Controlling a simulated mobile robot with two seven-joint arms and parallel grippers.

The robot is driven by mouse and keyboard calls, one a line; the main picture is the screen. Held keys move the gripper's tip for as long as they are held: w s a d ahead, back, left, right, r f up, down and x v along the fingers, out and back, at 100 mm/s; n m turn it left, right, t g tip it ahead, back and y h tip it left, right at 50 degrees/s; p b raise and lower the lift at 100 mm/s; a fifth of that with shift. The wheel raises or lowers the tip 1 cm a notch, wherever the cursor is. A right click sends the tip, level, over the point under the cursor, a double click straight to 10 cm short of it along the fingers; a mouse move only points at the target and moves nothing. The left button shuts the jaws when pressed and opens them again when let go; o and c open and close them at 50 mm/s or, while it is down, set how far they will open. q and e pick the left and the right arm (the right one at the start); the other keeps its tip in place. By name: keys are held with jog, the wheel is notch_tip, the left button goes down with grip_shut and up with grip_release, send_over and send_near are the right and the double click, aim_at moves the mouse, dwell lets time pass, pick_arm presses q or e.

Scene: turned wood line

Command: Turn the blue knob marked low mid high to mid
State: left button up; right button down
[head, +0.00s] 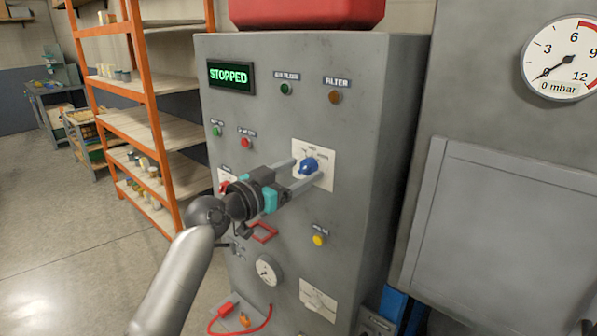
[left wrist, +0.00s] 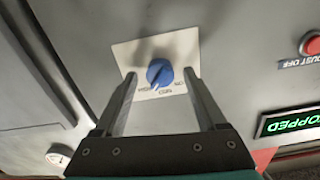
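The blue knob (head: 308,167) sits on a white plate (head: 326,157) on the front of the grey cabinet. In the left wrist view the knob (left wrist: 159,72) shows with high, mid and low lettering beside it, upside down. Its ridge seems to slant toward the lower left there, near high; the exact setting is hard to read. My left gripper (head: 304,172) reaches to the plate, and in the left wrist view its fingers (left wrist: 160,78) stand apart on either side of the knob, with gaps showing. My right gripper is not in view.
The cabinet display (head: 231,75) reads STOPPED. Red button (head: 246,143), yellow button (head: 319,240), red handle (head: 264,232) and a small gauge (head: 268,270) are near my left arm. An orange shelf rack (head: 147,110) stands left; a large gauge (head: 560,58) is at right.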

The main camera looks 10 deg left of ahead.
pick_arm(q)
grip_shut()
dwell(0.4)
jog(key=shift+n, duration=0.3)
jog(key=n+p, duration=0.1)
jog(key=n, duration=0.2)
jog(key=shift+r+n+p, duration=0.1)
jog(key=shift+n+p, duration=0.2)
jog(key=shift+p, duration=0.1)
jog(key=shift+n+p, duration=0.85)
jog(key=shift+n, duration=1.45)
jog(key=shift+o, duration=0.2)
grip_release()
